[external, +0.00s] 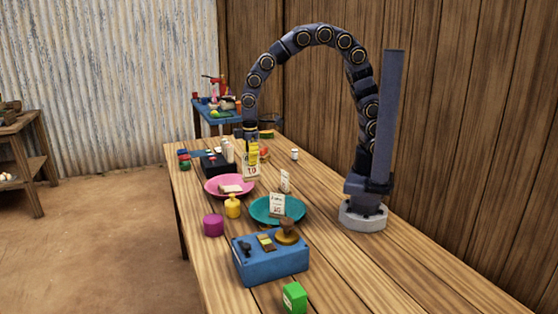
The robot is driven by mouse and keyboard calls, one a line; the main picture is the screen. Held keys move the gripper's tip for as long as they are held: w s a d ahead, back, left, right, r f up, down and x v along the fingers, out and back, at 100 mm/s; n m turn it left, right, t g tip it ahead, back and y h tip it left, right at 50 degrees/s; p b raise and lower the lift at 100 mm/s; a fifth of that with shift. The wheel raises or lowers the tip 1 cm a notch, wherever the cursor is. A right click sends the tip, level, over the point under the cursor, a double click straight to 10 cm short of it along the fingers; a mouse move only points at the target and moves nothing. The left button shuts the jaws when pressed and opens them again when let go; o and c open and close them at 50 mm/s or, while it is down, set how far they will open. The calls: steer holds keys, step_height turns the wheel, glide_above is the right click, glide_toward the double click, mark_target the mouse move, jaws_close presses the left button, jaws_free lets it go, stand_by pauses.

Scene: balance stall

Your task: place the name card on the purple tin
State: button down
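The purple tin (213,225) stands at the left side of the wooden table, in front of the pink dish, with nothing on its top. Several small upright cards are in view: a white one marked 10 (251,170) behind the pink dish, a narrow pale one (285,181) behind the teal dish, and one with dark writing (277,205) at the teal dish. I cannot tell which is the name card. My gripper (252,157) points down with yellow fingers just above the card marked 10. Whether it touches or holds that card is too small to tell.
A pink dish (210,189) with a pale block, a teal dish (258,214), a yellow bottle (233,207) and a blue box (268,266) crowd around the tin. A green box (294,297) stands in front. The table's right side is mostly clear.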

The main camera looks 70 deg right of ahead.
steer(key=shift+w+a+f, duration=1.05)
steer(key=shift+w+f, duration=0.8)
steer(key=shift+f, duration=0.2)
steer(key=shift+w+a+f, duration=1.05)
steer(key=shift+w+f, duration=0.75)
steer(key=shift+f, duration=0.25)
steer(key=shift+w+a+f, duration=1.05)
steer(key=shift+w+f, duration=0.8)
steer(key=shift+f, duration=0.2)
steer(key=shift+f, duration=0.1)
steer(key=c, duration=1.2)
jaws_free()
steer(key=shift+f, duration=0.1)
steer(key=shift+o, duration=0.2)
